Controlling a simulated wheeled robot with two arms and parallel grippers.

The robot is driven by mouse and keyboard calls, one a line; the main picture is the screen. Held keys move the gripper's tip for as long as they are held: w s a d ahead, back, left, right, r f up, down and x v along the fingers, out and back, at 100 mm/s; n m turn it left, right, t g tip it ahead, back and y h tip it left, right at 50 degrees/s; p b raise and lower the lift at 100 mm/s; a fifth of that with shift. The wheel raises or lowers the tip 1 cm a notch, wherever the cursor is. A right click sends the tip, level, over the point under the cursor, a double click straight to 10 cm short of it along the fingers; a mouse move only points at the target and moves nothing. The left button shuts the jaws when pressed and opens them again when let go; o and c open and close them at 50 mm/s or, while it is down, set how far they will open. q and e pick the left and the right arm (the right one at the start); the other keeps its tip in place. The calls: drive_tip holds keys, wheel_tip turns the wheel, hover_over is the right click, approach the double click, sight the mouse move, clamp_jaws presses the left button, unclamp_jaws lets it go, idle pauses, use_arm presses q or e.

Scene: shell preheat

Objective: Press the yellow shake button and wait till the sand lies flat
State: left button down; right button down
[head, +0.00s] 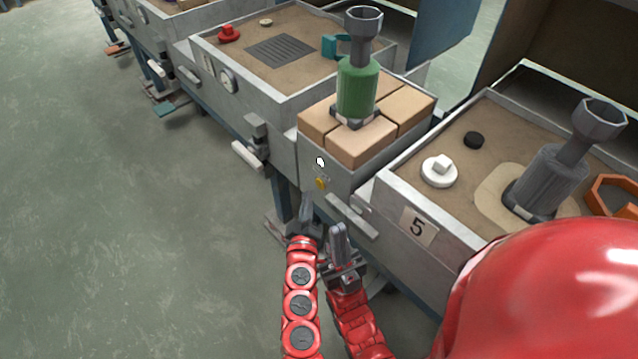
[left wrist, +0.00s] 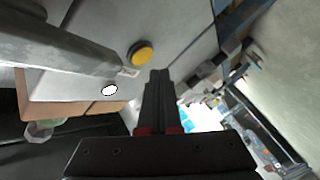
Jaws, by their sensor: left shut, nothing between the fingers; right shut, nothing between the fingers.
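The yellow button (head: 320,183) sits on the front wall of the middle station, below a small white disc (head: 320,161). In the left wrist view the yellow button (left wrist: 141,53) is round, with the white disc (left wrist: 110,90) close by. My left gripper (head: 306,202) is shut and empty, just below and left of the button. Its fingers (left wrist: 160,80) end a short way from the button, apart from it. My right gripper (head: 339,232) is shut and empty, lower and farther right. I cannot make out loose sand in the middle station.
The middle station holds tan blocks (head: 361,143) around a green cylinder (head: 357,88) with a grey funnel top. A grey handle bar (head: 352,217) juts out below the button. Station 5 (head: 418,225) stands at right, with a sandy top. Open floor (head: 130,220) lies left.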

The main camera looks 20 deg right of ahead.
use_arm(q)
drive_tip(key=a, duration=0.3)
drive_tip(key=shift+s+a+r, duration=0.1)
drive_tip(key=shift+s+a, duration=0.05)
drive_tip(key=shift+s, duration=0.25)
idle(0.4)
